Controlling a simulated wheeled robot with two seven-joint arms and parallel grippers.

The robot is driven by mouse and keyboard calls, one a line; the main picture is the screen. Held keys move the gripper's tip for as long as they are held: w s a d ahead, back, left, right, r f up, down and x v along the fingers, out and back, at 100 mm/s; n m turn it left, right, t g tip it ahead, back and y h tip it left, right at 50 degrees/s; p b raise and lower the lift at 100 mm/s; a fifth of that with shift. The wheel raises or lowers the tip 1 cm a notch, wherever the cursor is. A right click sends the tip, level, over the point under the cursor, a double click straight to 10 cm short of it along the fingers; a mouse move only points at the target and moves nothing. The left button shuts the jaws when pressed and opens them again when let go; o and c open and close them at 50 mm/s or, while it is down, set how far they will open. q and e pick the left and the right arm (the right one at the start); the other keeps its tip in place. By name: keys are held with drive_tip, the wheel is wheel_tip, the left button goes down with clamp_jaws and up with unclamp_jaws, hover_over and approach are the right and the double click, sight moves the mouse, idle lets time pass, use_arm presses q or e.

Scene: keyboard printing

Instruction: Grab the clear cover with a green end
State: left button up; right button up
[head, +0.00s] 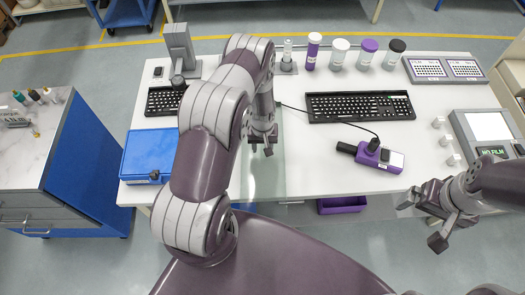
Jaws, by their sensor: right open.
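A clear, faintly green sheet (264,178) lies on the white table below my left gripper and looks like the clear cover. Its edges are faint, and my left arm hides part of it; I cannot make out a distinct green end. My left gripper (261,148) points down over this sheet, its fingertips apart with nothing visible between them. I cannot tell whether they touch the sheet. My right gripper (425,220) is open and empty, off the table's front edge at the right.
A black keyboard (360,107) lies right of my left gripper, with a purple handheld device (380,156) in front of it. Several jars, including a white one (339,53), stand at the back. A blue box (148,153) is at the left. A purple bin (342,205) sits below the front edge.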

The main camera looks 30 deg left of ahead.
use_arm(q)
drive_tip(key=shift+d, duration=0.15)
clamp_jaws()
drive_tip(key=shift+r, duration=0.1)
